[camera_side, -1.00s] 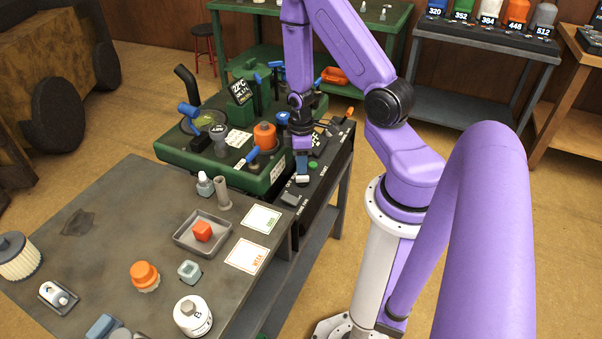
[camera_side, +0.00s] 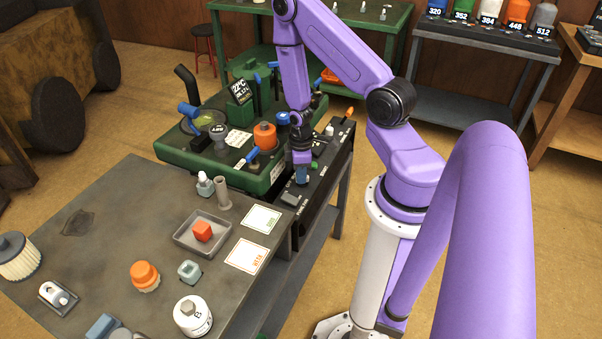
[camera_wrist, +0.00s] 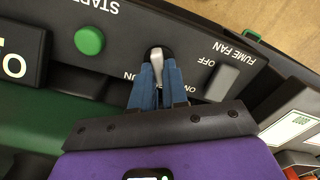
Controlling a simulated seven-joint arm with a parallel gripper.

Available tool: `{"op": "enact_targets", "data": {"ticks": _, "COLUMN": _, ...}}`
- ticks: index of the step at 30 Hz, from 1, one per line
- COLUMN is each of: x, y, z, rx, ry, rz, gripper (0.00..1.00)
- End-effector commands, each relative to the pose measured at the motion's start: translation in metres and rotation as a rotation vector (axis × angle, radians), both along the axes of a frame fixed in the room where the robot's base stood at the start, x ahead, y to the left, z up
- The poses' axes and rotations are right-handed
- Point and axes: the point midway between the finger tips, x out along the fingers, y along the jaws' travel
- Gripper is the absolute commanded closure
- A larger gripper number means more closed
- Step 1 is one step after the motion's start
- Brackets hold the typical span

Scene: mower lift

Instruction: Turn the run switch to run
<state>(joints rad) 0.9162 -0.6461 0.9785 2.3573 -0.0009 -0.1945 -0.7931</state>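The run switch (camera_wrist: 157,62) is a small pale grey lever on a dark round base, set in the black control panel. Beside it a label ends in "UN", partly covered by my gripper. My gripper (camera_wrist: 160,78) has its two blue fingers close together on either side of the lever, with no clear gap between them and it. In the side view my gripper (camera_side: 302,178) reaches down to the panel (camera_side: 322,182) and hides the switch there. The lever's exact setting is hard to read.
A green START button (camera_wrist: 89,41) lies left of the lever in the wrist view, and the grey fume fan switch (camera_wrist: 222,83) lies right. The green mower lift bench (camera_side: 225,178) stands beside the panel. A grey worktable (camera_side: 110,225) with several parts is in front.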

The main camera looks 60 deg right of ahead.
Motion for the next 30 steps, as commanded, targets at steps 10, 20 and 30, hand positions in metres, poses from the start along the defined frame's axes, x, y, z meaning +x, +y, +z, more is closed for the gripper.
{"op": "enact_targets", "data": {"ticks": 10, "x": 0.0, "y": -0.0002, "z": 0.0002, "rx": 0.0, "ry": 0.0, "rz": -0.019, "gripper": 1.0}}
{"op": "enact_targets", "data": {"ticks": 20, "x": 0.0, "y": -0.0007, "z": 0.0004, "rx": 0.0, "ry": 0.001, "rz": -0.187, "gripper": 1.0}}
{"op": "enact_targets", "data": {"ticks": 30, "x": 0.0005, "y": -0.0021, "z": 0.0004, "rx": 0.0, "ry": 0.0, "rz": -0.502, "gripper": 1.0}}
